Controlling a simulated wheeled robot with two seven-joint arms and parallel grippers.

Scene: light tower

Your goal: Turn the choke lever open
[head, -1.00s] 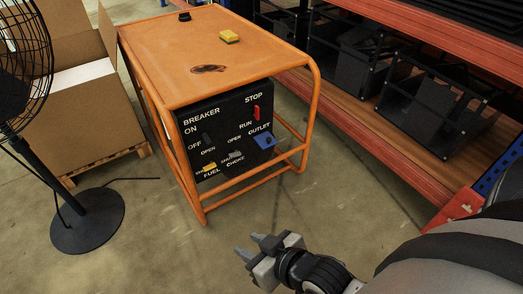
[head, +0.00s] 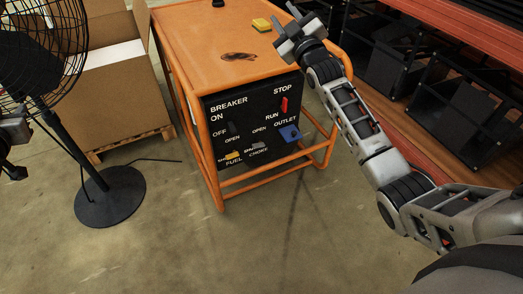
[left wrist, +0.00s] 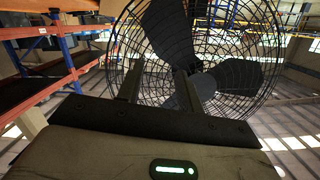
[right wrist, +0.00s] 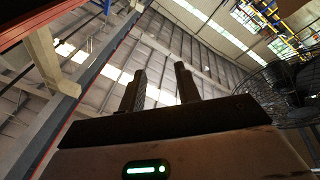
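The choke lever (head: 257,145) is a small grey lever low on the black front panel (head: 219,106) of an orange-framed generator (head: 198,62), above the CHOKE label. Its exact angle is too small to tell. My right gripper (head: 286,16) is open and empty. In the head view it overlaps the generator's top at the right, well above the panel and apart from the lever. Its two separated fingers also show in the right wrist view (right wrist: 160,85). My left gripper (left wrist: 158,85) is open and empty, facing the fan; in the head view only part of my left arm shows at the left edge.
A yellow fuel lever (head: 232,155), red run switch (head: 284,105), black breaker switch (head: 232,128) and blue outlet (head: 290,133) share the panel. A lower orange rail crosses below. A black fan (head: 111,193) stands left, shelving (head: 440,80) right. The floor in front is clear.

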